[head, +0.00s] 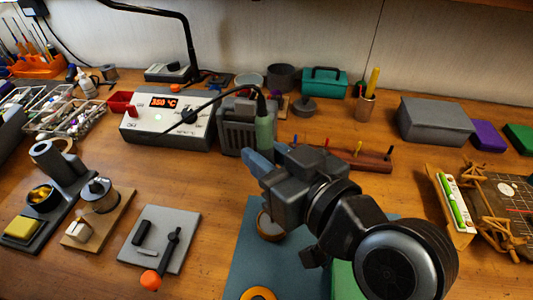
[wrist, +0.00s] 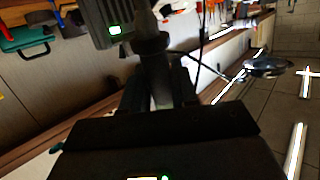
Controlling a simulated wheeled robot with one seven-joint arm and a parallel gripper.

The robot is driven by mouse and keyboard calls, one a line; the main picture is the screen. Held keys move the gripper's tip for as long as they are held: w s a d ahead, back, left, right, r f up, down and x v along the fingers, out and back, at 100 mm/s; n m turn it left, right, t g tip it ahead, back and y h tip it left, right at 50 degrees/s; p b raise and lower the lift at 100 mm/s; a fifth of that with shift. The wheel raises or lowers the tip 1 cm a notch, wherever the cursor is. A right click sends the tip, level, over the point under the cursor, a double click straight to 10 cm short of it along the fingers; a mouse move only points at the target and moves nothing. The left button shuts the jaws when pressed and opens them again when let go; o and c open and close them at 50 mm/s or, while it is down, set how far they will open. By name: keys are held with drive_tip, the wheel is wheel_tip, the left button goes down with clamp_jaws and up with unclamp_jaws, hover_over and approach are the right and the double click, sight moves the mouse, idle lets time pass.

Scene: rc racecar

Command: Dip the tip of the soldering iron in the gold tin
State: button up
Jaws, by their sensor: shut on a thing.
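In the wrist view the iron (wrist: 151,42) rises dark between my fingers (wrist: 157,88). A small dark cup with gold-coloured filling (head: 41,195) stands at the left on the iron stand, well apart from my gripper; it looks like the gold tin.
The soldering station (head: 165,127) reads 350 °C. A yellow sponge (head: 22,229), a grey pad with tools (head: 185,255) and a wooden board with a metal jar (head: 98,194) lie on the left. A round brown-rimmed tin (head: 270,225) sits under my gripper on the blue mat (head: 240,265).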

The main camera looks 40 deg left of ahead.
sight(265, 124)
drive_tip(key=shift+r, duration=0.1)
drive_tip(key=shift+r+p, duration=2.3)
drive_tip(key=shift+r, duration=0.6)
